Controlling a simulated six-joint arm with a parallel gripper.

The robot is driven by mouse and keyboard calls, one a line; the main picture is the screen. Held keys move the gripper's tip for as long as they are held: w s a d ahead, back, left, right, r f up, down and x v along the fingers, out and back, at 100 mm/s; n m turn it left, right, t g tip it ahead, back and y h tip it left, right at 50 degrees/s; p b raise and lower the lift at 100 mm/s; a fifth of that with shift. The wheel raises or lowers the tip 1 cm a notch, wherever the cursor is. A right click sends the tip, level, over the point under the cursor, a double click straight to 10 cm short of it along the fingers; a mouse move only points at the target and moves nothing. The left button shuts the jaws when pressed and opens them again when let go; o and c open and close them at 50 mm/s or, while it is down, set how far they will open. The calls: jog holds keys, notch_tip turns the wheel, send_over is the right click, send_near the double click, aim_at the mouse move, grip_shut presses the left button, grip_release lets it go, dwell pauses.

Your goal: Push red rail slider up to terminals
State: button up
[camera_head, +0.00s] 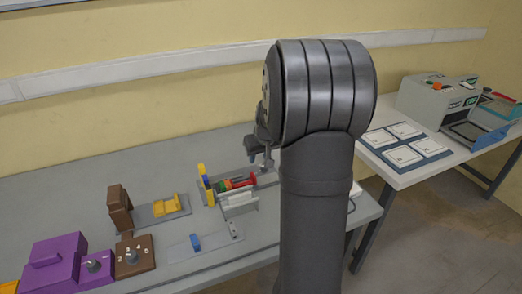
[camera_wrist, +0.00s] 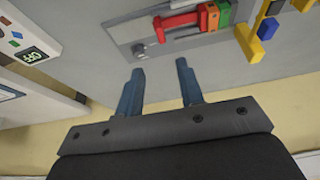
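The red rail slider (camera_wrist: 178,22) sits on a grey rail plate in the wrist view. It also shows in the head view (camera_head: 242,183). The orange and green terminals (camera_wrist: 213,15) stand in line with it, at its right end in the wrist view and to its left in the head view (camera_head: 225,186). Slider and terminals look close together; I cannot tell whether they touch. My gripper (camera_wrist: 160,67) is open and empty, its two blue-grey fingers apart from the slider. In the head view my gripper (camera_head: 262,160) is partly hidden behind my arm.
Yellow and blue blocks (camera_wrist: 267,28) stand beyond the terminals. A brown block (camera_head: 119,208), a yellow part (camera_head: 167,205) and a purple box (camera_head: 55,262) are on the table's left. A second table (camera_head: 405,178) with white panels (camera_head: 404,156) stands right. Bare table lies behind the rail.

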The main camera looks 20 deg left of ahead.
aim_at(254, 175)
jog(key=v, duration=0.3)
jog(key=shift+s+r, duration=0.1)
jog(key=shift+r, duration=0.1)
dwell(0.3)
jog(key=x, duration=1.7)
jog(key=shift+f, duration=0.25)
